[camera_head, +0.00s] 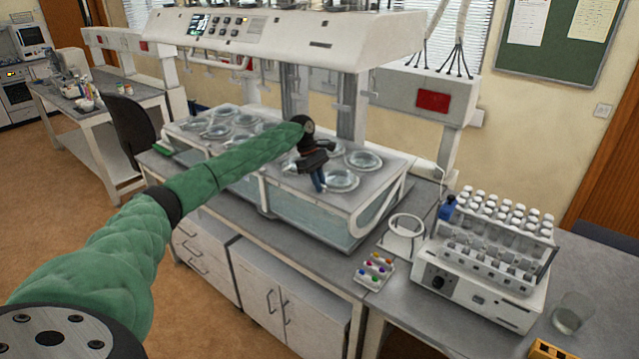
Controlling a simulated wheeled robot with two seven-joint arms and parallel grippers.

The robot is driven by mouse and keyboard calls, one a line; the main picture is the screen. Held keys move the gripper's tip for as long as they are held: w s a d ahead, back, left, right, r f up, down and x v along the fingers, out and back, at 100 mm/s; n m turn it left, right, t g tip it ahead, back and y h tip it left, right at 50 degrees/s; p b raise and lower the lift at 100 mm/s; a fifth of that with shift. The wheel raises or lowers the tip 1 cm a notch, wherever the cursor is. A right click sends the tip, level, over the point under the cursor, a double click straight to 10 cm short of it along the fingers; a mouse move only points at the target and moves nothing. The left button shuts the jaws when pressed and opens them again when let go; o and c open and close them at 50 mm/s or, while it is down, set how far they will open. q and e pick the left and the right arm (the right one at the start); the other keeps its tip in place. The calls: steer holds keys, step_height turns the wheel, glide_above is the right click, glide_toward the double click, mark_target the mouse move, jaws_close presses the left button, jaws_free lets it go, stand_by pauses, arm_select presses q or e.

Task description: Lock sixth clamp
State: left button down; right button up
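The white bench machine (280,38) has an upper head with a control panel and a water bath below. Several round clear vessels sit in the bath's top plate (392,177). My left arm reaches in from the left, and its gripper (318,183) points down over the plate. Its fingertips are close to the rim of the front right vessel (342,181); I cannot tell whether they touch it. The fingers look close together, but whether they are shut is too small to tell. I cannot pick out the sixth clamp; the gripper covers part of that area. My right gripper is not in view.
Right of the bath stand a white ring holder (406,226), a small rack with coloured caps (374,270), a vial rack on a white device (480,292) and a glass beaker (573,313). The machine head overhangs the plate. A side table (113,100) stands at far left.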

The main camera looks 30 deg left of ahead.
arm_select(q)
steer(key=shift+w+r, duration=0.1)
steer(key=shift+w+m+g, duration=0.1)
steer(key=shift+m+g, duration=0.2)
steer(key=shift+m, duration=0.4)
steer(key=shift+w+r+m+g, duration=0.1)
steer(key=shift+m+g, duration=0.3)
steer(key=shift+m, duration=0.8)
steer(key=m, duration=0.1)
steer(key=m+g+y, duration=0.1)
steer(key=m, duration=0.3)
steer(key=shift+w+d+g+y, duration=0.2)
steer(key=shift+w+g+y, duration=0.1)
steer(key=shift+y, duration=0.1)
steer(key=m, duration=0.3)
steer(key=shift+d+g+y, duration=0.1)
steer(key=shift+g+y, duration=0.2)
steer(key=shift+y, duration=0.1)
steer(key=shift+w+d+m+y, duration=0.15)
steer(key=shift+m+y, duration=0.35)
steer(key=shift+m, duration=1)
